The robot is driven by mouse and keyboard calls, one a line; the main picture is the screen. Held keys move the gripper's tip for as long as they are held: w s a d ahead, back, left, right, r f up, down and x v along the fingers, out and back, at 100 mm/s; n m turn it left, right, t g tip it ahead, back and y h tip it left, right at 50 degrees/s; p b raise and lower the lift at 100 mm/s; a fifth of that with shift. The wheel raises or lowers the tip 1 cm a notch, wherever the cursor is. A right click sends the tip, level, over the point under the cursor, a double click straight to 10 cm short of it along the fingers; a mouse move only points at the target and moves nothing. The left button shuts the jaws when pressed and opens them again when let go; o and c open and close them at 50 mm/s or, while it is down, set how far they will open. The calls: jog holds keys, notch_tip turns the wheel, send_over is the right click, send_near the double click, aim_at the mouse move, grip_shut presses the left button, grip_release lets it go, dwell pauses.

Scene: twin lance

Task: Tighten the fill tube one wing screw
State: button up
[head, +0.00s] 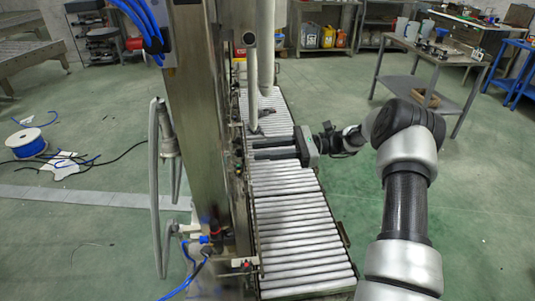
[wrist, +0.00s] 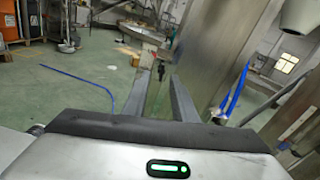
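Two pale fill tubes hang over the roller conveyor in the head view: a thicker one (head: 265,50) and a thinner one (head: 252,85) with a round cap. I cannot tell which is tube one. My gripper (head: 255,148) points left above the rollers, near the lower end of the thinner tube. Its two fingers are apart with nothing held between them. In the wrist view, my gripper (wrist: 161,88) has a small dark fitting (wrist: 160,71) beyond and between its fingertips. It may be a wing screw, but it is too small to tell. No wing screw is clear in the head view.
The steel machine column (head: 205,120) stands left of the conveyor (head: 300,235). A grey hose (head: 155,190) and blue lines (head: 145,20) hang on it. A cable spool (head: 27,145) lies on the floor at left. A steel table (head: 435,52) stands at right; green floor around is mostly clear.

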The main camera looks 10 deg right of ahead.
aim_at(241, 152)
jog(key=shift+w+a+f+p, duration=0.1)
jog(key=shift+a+p, duration=0.2)
jog(key=shift+a, duration=1.35)
jog(key=shift+w+a+f+p, duration=0.1)
jog(key=shift+a+p, duration=0.15)
jog(key=shift+a, duration=1.35)
jog(key=shift+a, duration=0.1)
jog(key=shift+a+r, duration=0.1)
grip_shut()
